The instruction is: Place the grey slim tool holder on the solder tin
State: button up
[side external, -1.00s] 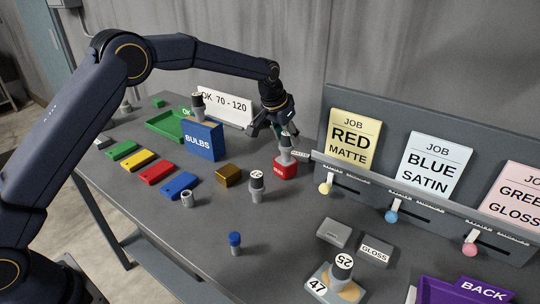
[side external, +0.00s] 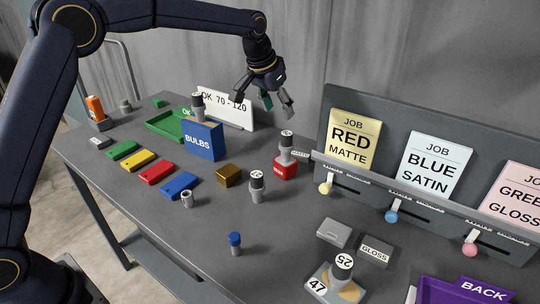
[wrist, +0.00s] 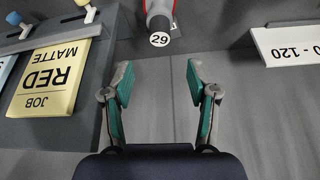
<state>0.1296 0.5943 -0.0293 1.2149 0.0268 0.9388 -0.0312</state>
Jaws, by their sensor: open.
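A grey slim tool holder (side external: 286,150) with a dark top and a round white label stands upright on a small red tin (side external: 285,170). The tin's lettering is too small to read. In the wrist view the holder (wrist: 160,22) shows its "29" label, with the red tin (wrist: 146,6) behind it at the top edge. My gripper (side external: 264,103) is open and empty, above and to the left of the holder in the side view. In the wrist view my fingers (wrist: 160,82) are apart, with only bare surface between them and a gap to the holder.
A brown-gold block (side external: 228,175) lies left of the red tin. The job board (side external: 390,150) rises at right; the OK 70-120 sign (side external: 228,108) stands behind.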

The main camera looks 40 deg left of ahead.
jog(key=s+a+r, duration=0.3)
jog(key=s+r, duration=0.2)
jog(key=s, duration=0.4)
jog(key=s+a+r, duration=0.2)
jog(key=s+r, duration=0.2)
jog(key=s, duration=0.4)
jog(key=s+a+f, duration=0.1)
jog(key=s+f, duration=0.2)
jog(key=s, duration=0.7)
jog(key=s+a+f+n+t, duration=0.1)
jog(key=s+a+f, duration=0.1)
jog(key=s, duration=0.8)
jog(key=shift+s+a+f+y, duration=0.25)
jog(key=shift+s+f+y, duration=0.05)
jog(key=shift+f, duration=0.2)
jog(key=shift+o, duration=0.3)
